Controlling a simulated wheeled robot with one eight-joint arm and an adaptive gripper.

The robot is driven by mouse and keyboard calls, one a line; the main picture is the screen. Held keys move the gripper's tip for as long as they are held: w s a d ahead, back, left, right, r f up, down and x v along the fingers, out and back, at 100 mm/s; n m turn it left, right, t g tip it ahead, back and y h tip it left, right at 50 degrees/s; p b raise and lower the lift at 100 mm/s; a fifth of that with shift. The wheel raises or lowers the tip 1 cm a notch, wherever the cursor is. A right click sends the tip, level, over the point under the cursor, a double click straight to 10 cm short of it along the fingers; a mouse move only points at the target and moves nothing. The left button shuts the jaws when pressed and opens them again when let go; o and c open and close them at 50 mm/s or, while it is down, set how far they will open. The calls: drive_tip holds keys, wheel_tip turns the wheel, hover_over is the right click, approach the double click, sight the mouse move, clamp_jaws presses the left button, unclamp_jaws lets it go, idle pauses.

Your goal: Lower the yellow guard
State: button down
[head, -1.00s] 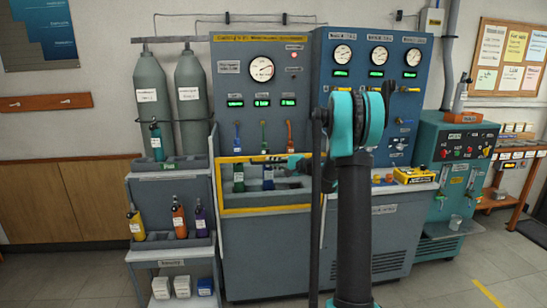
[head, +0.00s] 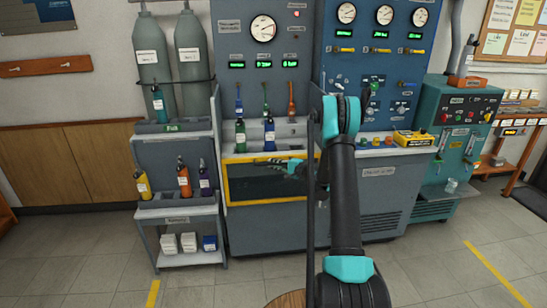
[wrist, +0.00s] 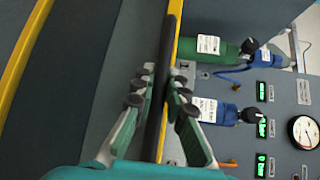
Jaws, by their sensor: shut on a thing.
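The yellow guard (head: 268,200) is a yellow frame with a dark panel on the front of the grey regulator bench. Its top edge is below the green bottle (head: 240,137) and the blue bottle (head: 269,132), which stand uncovered on the bench ledge. In the wrist view, my gripper (wrist: 161,78) is shut on a dark bar (wrist: 168,45) that runs alongside a yellow edge of the guard (wrist: 173,58). The bar passes between both fingers.
A cart (head: 178,208) with small bottles stands left of the bench. A blue panel with gauges (head: 380,70) and a teal machine (head: 458,140) stand to the right. The floor in front is mostly clear. My arm hides part of the bench's right side.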

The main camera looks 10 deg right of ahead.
drive_tip(key=shift+f, duration=0.35)
drive_tip(key=c, duration=1.5)
unclamp_jaws()
drive_tip(key=shift+c, duration=0.2)
drive_tip(key=shift+d, duration=0.1)
drive_tip(key=v, duration=1.2)
